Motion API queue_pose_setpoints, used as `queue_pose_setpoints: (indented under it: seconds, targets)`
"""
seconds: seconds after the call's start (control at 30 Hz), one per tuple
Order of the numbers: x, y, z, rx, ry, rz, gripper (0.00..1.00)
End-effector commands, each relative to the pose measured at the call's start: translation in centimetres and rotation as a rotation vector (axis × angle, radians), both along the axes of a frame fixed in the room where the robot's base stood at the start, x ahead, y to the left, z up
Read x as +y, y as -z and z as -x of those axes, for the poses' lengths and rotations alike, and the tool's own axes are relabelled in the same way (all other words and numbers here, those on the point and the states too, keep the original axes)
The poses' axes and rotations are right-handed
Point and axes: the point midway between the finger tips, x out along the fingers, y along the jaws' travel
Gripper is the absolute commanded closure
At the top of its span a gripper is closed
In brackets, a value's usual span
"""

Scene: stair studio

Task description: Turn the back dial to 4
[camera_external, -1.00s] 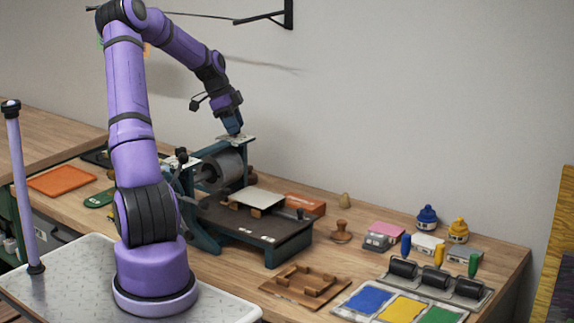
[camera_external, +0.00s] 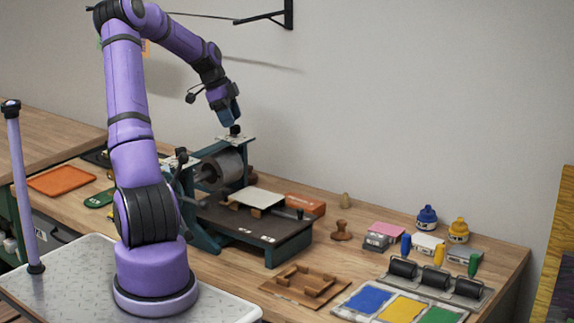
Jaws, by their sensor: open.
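The back dial (camera_external: 235,130) is a small dark knob on a pale plate (camera_external: 236,139) on top of the far post of the green printing press (camera_external: 205,238). My gripper (camera_external: 234,120) is open just above the dial, pointing down, with a small gap or light contact that I cannot tell apart at this size. The dial's number marks are too small to read. Another dark knob (camera_external: 182,154) stands on the near post of the press.
The press roller (camera_external: 222,168) lies between the posts, with a dark bed (camera_external: 255,225) in front. An orange tray (camera_external: 62,181) lies at left. Ink rollers (camera_external: 438,281), bottles (camera_external: 427,217) and a wooden jig (camera_external: 304,284) are at right. The wall is behind the press.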

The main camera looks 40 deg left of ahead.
Motion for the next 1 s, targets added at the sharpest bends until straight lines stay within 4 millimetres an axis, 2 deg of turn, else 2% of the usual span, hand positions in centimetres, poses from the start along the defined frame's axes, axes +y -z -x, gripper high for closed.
queue_pose_setpoints:
  seconds: [0.2, 0.4, 0.6, 0.87, 1.0]
  targets:
    - [1.6, -4.1, 0.7, -0.002, -0.002, -0.003, 0.44]
    - [2.6, -6.6, 1.1, -0.001, 0.0, -0.003, 0.44]
    - [2.9, -7.6, 1.4, 0.001, 0.001, -0.001, 0.44]
    - [2.9, -7.6, 1.4, 0.001, 0.001, -0.001, 0.44]
    - [1.9, -7.9, 1.4, 0.014, -0.007, -0.015, 0.44]
